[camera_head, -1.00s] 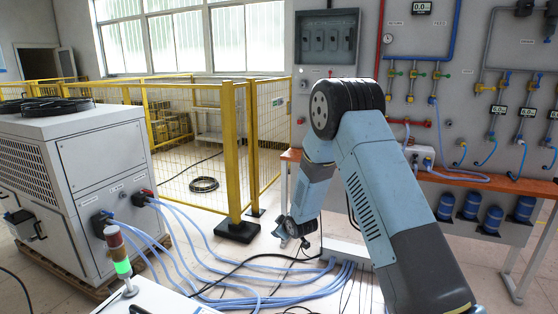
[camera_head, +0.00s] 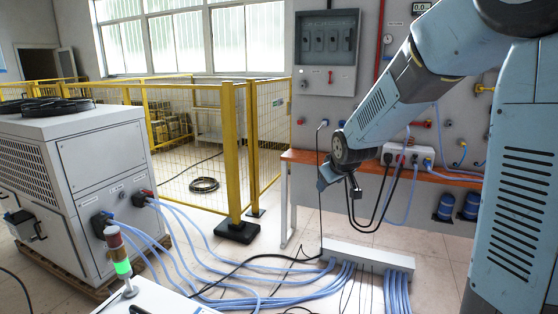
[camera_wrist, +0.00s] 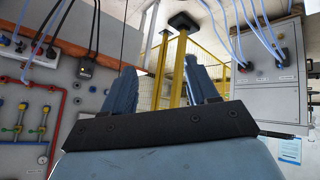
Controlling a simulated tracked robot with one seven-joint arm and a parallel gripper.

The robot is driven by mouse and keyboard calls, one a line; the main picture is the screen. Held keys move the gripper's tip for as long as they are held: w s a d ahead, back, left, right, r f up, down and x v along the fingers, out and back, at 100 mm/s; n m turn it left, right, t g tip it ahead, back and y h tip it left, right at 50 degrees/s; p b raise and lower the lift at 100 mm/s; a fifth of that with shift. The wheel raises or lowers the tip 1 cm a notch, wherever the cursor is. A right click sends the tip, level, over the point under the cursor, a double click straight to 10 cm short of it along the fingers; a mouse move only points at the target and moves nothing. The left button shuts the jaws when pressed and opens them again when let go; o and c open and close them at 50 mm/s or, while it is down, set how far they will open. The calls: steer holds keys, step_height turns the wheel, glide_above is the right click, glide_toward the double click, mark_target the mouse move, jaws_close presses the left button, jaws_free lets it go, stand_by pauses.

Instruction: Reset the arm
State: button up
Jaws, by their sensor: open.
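My arm is folded across the right of the head view, its blue-grey links in front of the wall panel. My gripper (camera_wrist: 161,84) shows in the wrist view as two blue fingers standing well apart with nothing between them. In the head view only a small part of my gripper (camera_head: 326,177) shows below the dark wrist joint, in front of the orange-topped bench. It hangs clear above the floor and touches nothing that I can see. Its fingertips are not clear in the head view.
A white cabinet machine (camera_head: 100,165) stands at left, with a signal tower (camera_head: 119,254) lit green before it. Yellow fencing (camera_head: 229,150) stands mid-view. Blue hoses (camera_head: 262,283) cross the floor to a grey manifold (camera_head: 375,257). A wall cabinet (camera_head: 326,50) hangs above the orange bench (camera_head: 303,156).

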steer(key=s+d+r+m+g, duration=0.1)
steer(key=s+d+r+m, duration=0.2)
steer(key=s, duration=1.3)
steer(key=s+d+r+m+g+h, duration=0.1)
steer(key=s+d+r, duration=0.4)
steer(key=s, duration=1.1)
steer(key=shift+r+m+g, duration=0.3)
steer(key=shift+r+m, duration=0.3)
steer(key=shift+m, duration=0.3)
steer(key=shift+s+d+f, duration=0.1)
steer(key=shift+s, duration=0.4)
